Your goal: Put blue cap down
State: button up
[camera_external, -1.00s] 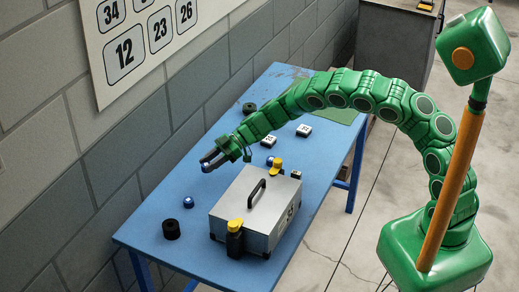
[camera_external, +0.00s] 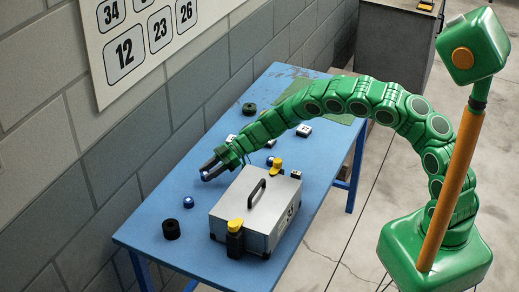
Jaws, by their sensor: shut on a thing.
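My gripper (camera_external: 209,173) is at the left end of my green arm, above the blue table (camera_external: 152,215) and behind the metal case. It is shut on a small blue cap (camera_external: 205,177), which shows between the dark fingertips. The cap is low, close to the table top; I cannot tell whether it touches. A second blue cap (camera_external: 188,202) stands on the table in front of the gripper, to its left. A third small blue thing (camera_external: 270,161) lies to the right of the gripper, partly hidden.
A grey metal case (camera_external: 250,212) with a black handle and yellow-topped latches stands right of the gripper. A black cylinder (camera_external: 171,229) stands at the front left, a black ring (camera_external: 249,108) at the back. White numbered blocks (camera_external: 304,130) lie further back. The table's left side is mostly clear.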

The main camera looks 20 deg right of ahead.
jog(key=shift+f, duration=0.2)
jog(key=shift+s+f, duration=0.15)
jog(key=shift+f, duration=0.1)
jog(key=o, duration=1)
jog(key=shift+d+f, duration=0.1)
jog(key=shift+f, duration=0.15)
jog(key=shift+s, duration=0.1)
jog(key=shift+r, duration=0.35)
jog(key=v, duration=0.8)
jog(key=r+v, duration=0.1)
jog(key=v, duration=0.3)
jog(key=shift+w, duration=0.2)
jog(key=shift+r, duration=0.1)
